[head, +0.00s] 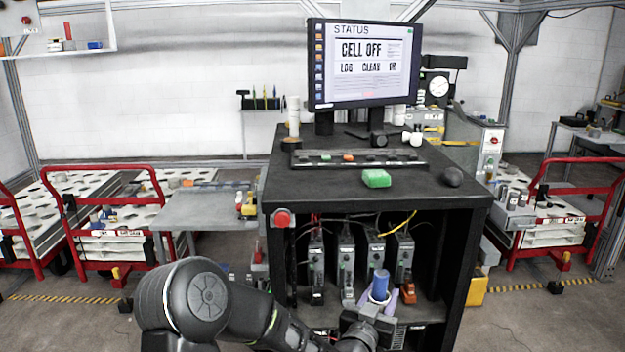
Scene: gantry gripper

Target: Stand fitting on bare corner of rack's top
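The rack (335,196) is a black cabinet in the middle of the head view, with a flat dark top. The front left part of its top is bare. A blue cylinder with a pale collar, likely the fitting (380,282), stands upright low in front of the rack's open bay. My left gripper (379,299) is at the fitting, its lilac fingers on both sides of the pale collar, and looks shut on it. The fitting's lower end is hidden by the gripper. My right gripper is not in view.
On the rack's top are a green block (376,178), a dark ball (452,176) near the right edge, a strip tray (350,158) and a monitor (362,62). A red button (282,218) sits at the front left edge. Red-framed carts (115,215) stand either side.

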